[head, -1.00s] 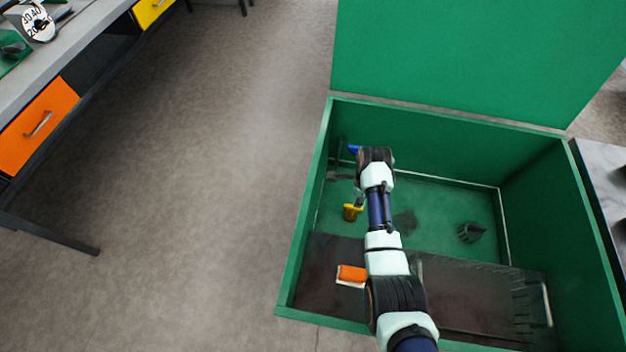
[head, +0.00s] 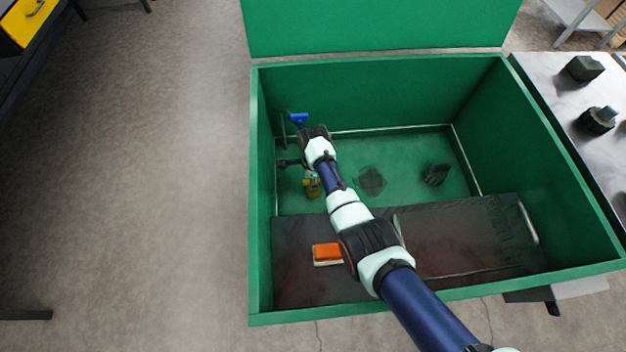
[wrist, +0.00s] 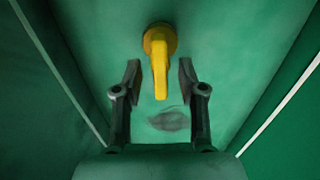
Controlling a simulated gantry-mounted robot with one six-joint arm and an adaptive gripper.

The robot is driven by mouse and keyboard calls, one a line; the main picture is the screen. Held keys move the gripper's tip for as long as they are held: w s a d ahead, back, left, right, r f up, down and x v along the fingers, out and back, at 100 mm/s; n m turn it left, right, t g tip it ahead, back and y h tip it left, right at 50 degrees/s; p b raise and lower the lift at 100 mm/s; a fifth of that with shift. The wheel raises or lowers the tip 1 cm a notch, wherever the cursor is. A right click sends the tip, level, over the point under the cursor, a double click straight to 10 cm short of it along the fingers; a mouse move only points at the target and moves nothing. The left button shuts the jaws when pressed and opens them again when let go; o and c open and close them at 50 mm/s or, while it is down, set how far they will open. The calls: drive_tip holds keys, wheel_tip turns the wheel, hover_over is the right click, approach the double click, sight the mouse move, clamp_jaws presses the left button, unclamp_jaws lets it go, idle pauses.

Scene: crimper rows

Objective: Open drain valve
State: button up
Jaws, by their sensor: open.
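A yellow valve handle (wrist: 159,68) hangs from a round yellow hub in the wrist view, its lever pointing down the picture. It also shows in the head view, partly behind my arm, as a small yellow piece (head: 312,188) near the tank's left wall. My gripper (wrist: 160,72) is open. Its two dark fingers stand on either side of the lever in the wrist view, with a gap on both sides. I cannot tell whether the lever is deep between the fingers. The fingertips are not clear in the head view.
The green tank (head: 262,200) has high walls and a raised lid (head: 380,25). A blue handle (head: 299,118) sits close beyond my wrist. An orange-and-white block (head: 326,254) lies on a dark shelf (head: 460,240). A black part (head: 435,174) lies on the tank floor.

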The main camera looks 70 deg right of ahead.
clamp_jaws()
drive_tip(key=shift+n, duration=0.3)
drive_tip(key=n+p, duration=0.1)
drive_tip(key=n, duration=0.2)
drive_tip(key=shift+r+n+p, duration=0.1)
drive_tip(key=shift+n+p, duration=0.25)
drive_tip(key=shift+n, duration=0.05)
drive_tip(key=n, duration=0.4)
drive_tip(key=shift+p, duration=0.4)
drive_tip(key=n, duration=0.5)
drive_tip(key=shift+n+p, duration=0.35)
drive_tip(key=shift+n, duration=1.95)
